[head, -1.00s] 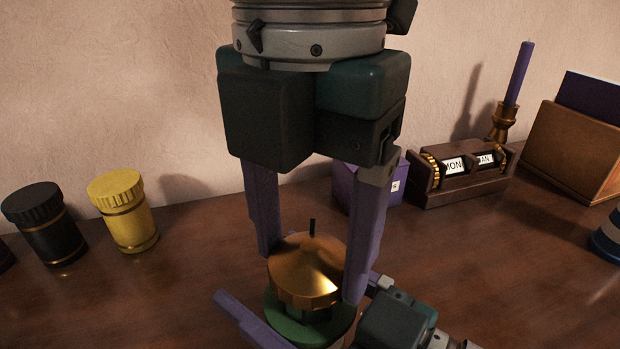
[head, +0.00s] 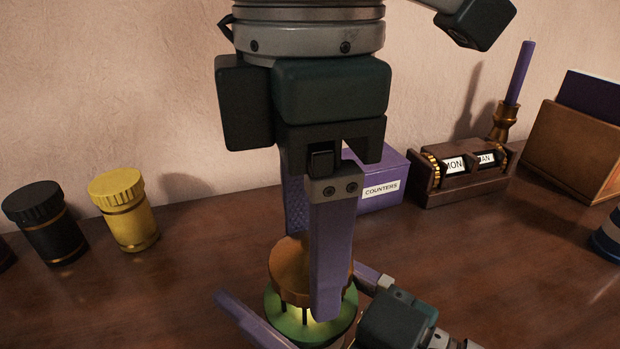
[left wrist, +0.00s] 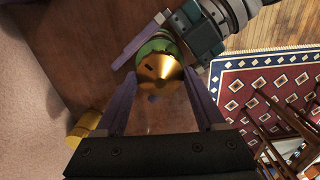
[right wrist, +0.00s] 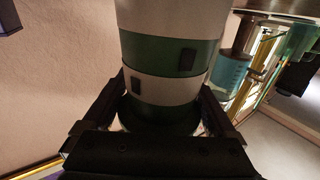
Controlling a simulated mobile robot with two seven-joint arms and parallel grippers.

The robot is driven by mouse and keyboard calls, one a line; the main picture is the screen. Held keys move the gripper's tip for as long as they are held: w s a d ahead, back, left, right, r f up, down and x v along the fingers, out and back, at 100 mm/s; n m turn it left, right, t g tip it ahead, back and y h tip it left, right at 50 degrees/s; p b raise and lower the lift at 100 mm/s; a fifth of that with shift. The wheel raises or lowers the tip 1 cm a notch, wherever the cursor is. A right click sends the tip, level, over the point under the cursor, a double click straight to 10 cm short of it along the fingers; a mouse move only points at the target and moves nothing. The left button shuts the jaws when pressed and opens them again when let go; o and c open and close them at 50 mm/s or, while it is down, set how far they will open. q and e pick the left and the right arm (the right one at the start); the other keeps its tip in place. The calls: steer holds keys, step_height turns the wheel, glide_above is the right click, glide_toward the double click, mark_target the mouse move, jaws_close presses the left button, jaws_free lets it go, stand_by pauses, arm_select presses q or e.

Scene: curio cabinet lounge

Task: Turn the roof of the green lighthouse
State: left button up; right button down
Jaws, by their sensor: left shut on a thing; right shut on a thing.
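The green lighthouse stands on the table below my left gripper; its green top rim (head: 290,325) shows in the head view. Its gold cone roof (head: 290,268) is partly hidden by a finger; the whole cone shows in the left wrist view (left wrist: 160,68). Yellow-green light glows under the roof between dark posts. My left gripper (head: 312,275) points down and is shut on the roof, fingers on opposite sides. My right gripper (head: 300,322) is shut around the lighthouse body. The right wrist view shows the body's white and green bands (right wrist: 170,55) with small dark windows.
A yellow jar (head: 125,212) and a black jar (head: 48,222) stand at left. Behind the arm are a purple counters box (head: 380,192), a wooden calendar block (head: 465,180), a candle holder (head: 503,122) and a wooden box (head: 570,150). A blue-striped object (head: 608,238) sits at right.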

stand_by(0.3)
arm_select(q)
steer(key=o, duration=1.3)
steer(key=shift+o, duration=0.2)
steer(key=shift+r, duration=0.1)
step_height(320, 180, up, 7)
steer(key=shift+r, duration=0.2)
